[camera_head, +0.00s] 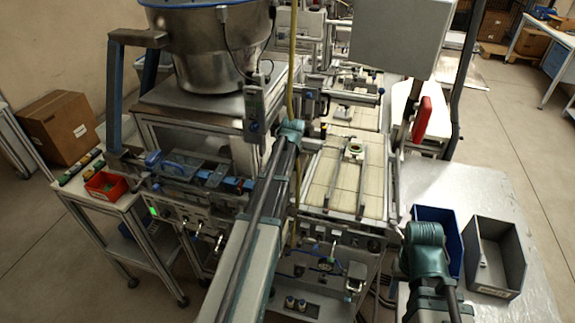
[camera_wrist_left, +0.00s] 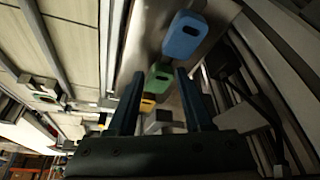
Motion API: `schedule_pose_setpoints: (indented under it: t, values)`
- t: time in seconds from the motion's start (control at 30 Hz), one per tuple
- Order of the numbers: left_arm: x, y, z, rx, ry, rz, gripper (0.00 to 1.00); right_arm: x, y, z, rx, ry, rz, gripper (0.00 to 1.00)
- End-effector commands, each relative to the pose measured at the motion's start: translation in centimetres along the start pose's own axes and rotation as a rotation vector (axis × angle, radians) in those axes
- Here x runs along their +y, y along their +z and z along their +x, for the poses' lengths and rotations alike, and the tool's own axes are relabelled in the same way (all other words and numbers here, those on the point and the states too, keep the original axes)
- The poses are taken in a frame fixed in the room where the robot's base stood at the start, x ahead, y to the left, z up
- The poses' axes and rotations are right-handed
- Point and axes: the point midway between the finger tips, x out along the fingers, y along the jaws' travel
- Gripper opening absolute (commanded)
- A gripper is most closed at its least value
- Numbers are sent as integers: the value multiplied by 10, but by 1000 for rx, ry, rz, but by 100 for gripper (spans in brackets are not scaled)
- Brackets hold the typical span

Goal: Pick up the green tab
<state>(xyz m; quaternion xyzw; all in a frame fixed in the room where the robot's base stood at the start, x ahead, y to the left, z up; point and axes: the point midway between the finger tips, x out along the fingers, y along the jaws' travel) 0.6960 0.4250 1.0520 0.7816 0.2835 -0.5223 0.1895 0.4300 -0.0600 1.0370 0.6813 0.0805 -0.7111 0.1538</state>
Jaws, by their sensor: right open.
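The green tab (camera_wrist_left: 159,78) shows in the left wrist view, in a row between a blue tab (camera_wrist_left: 185,36) and a smaller-looking yellow tab (camera_wrist_left: 147,103). It has a dark slot and lies beyond my left gripper (camera_wrist_left: 160,85), in line with the gap between the fingers. Those fingers are apart, with no tab visibly held. I cannot make out the green tab in the head view, where my left arm covers part of the machine. My right gripper (camera_head: 424,240) is at the lower right by the bins, open, its fingertips not clear.
A blue bin (camera_head: 438,215) and a grey bin (camera_head: 497,255) stand on the right table (camera_head: 535,280). A red bin (camera_head: 104,186) sits on the left side table. A metal bowl feeder (camera_head: 215,60) stands at the back left. Pale conveyor plates (camera_head: 375,180) lie right of my left arm.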

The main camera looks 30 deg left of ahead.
Motion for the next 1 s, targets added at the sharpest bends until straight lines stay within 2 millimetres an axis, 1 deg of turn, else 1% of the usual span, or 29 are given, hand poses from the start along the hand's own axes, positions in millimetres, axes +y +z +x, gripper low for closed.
schedule_pose_setpoints:
  t: [0.03, 0.17, 0.2, 0.27, 0.67, 0.87, 1.0]
  values:
    - [0, 0, 0, 0, 0, 0, 40, 0, 0, 0, 0, 0, 0, 50]
    - [0, 0, 0, 0, 0, 0, 16, 0, 0, 0, 0, 0, 0, 50]
    - [0, 0, 0, 0, 0, 0, 9, 0, 0, 0, 0, 0, 0, 50]
    - [0, 0, 0, 0, 0, 0, 0, 0, 0, 0, 0, 0, 0, 50]
    - [0, 0, -1, 0, 0, 0, 0, 0, 0, -1, 0, 0, 0, 50]
    - [0, -3, -7, 0, 0, 0, 0, 1, 0, -8, 0, 0, 1, 50]
    - [0, -7, -16, 0, 0, 0, 0, 2, 1, -17, 0, -1, 3, 50]
